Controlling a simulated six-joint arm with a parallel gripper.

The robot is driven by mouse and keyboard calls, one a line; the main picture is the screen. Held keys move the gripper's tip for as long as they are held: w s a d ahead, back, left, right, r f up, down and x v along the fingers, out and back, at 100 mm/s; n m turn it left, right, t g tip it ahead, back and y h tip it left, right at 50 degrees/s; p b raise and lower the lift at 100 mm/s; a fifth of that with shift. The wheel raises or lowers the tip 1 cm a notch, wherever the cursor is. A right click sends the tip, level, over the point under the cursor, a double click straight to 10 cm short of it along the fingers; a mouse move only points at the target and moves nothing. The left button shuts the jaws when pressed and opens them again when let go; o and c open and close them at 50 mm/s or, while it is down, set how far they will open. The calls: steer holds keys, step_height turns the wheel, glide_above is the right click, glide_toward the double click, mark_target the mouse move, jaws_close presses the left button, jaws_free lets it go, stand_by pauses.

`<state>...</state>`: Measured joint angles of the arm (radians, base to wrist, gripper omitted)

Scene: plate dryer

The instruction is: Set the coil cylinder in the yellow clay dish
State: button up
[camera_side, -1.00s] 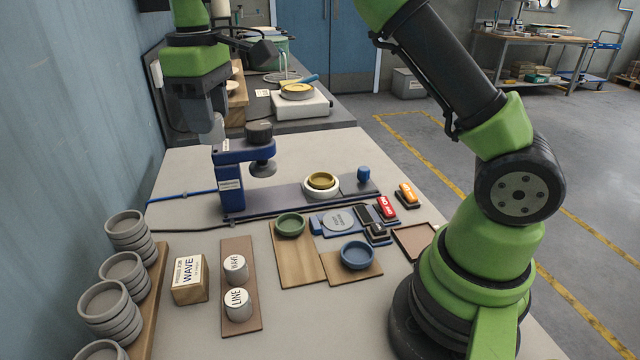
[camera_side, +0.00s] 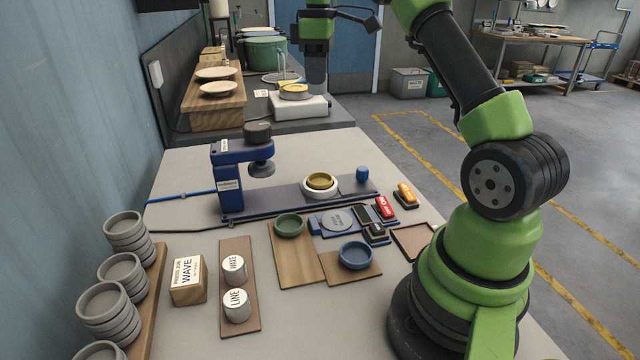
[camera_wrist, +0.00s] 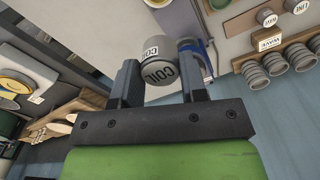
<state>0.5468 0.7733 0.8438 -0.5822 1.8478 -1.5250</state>
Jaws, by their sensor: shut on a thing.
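My gripper (camera_wrist: 161,76) is shut on the light grey coil cylinder (camera_wrist: 157,58), marked "COIL", in the wrist view. In the side view my gripper (camera_side: 315,82) hangs high toward the back, and the cylinder is hard to make out there. A yellow dish (camera_side: 320,179) sits in a white ring on the blue press rail, apart from and below my gripper in the picture. Another yellow round piece (camera_side: 294,88) lies on the white appliance at the back. I cannot tell whether it is a dish of the same kind.
A blue press (camera_side: 230,178) stands left on the rail. Wave and line cylinders (camera_side: 235,284) stand on a brown board. Green (camera_side: 289,224) and blue (camera_side: 356,254) dishes rest on wooden boards. Grey dish stacks (camera_side: 125,264) line the left. Red and orange buttons (camera_side: 397,201) are at right.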

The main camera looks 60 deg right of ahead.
glide_above(320, 183)
step_height(320, 183, down, 21)
steer(key=shift+a, duration=0.1)
stand_by(0.4)
steer(key=shift+f, duration=0.3)
steer(key=o, duration=1)
steer(key=shift+c, duration=0.2)
steer(key=shift+r, duration=0.1)
